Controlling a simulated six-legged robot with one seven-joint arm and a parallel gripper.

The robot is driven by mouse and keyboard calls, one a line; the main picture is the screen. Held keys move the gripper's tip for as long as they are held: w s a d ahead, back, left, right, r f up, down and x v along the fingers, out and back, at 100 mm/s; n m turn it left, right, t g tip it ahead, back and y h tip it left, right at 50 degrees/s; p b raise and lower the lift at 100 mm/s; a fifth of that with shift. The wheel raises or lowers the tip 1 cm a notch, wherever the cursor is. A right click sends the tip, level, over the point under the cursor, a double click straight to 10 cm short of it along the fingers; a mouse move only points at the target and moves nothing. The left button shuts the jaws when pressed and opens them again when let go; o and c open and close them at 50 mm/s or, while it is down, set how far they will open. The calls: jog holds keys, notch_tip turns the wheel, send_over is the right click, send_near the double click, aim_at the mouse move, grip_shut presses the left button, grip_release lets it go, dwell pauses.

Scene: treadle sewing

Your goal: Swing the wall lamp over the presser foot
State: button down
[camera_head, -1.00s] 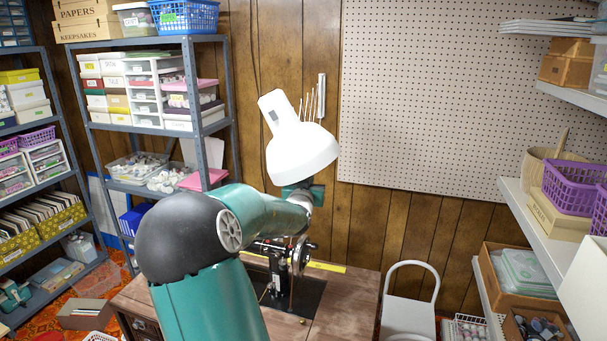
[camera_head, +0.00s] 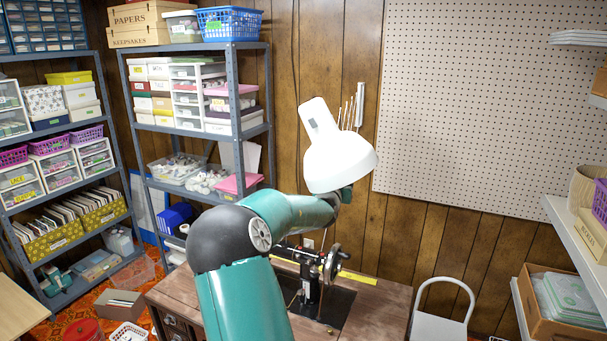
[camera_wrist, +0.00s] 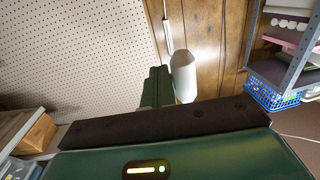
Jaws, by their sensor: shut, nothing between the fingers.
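The wall lamp's white shade (camera_head: 340,160) hangs tilted in front of the wood panelling. In the head view it appears above the sewing machine (camera_head: 310,275), a dark machine with a handwheel on a wooden table. The presser foot is too small to make out. My arm reaches up from the left, and my gripper (camera_head: 345,194) is mostly hidden behind the shade's lower edge. In the wrist view my gripper (camera_wrist: 156,88) appears as green fingers, shut and empty, beside the white lamp (camera_wrist: 183,76). I cannot tell whether they touch.
A metal shelf rack (camera_head: 232,90) with boxes and a blue basket (camera_head: 229,23) stands at the left. A pegboard (camera_head: 465,110) covers the wall at the right. A white chair (camera_head: 440,322) stands right of the wooden table (camera_head: 372,312). Open wall space lies right of the lamp.

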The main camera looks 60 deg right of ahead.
jog(key=shift+w+a, duration=1.1)
jog(key=shift+w, duration=10.05)
jog(key=s, duration=0.2)
jog(key=s+d, duration=0.1)
jog(key=s, duration=0.1)
jog(key=shift+r, duration=0.15)
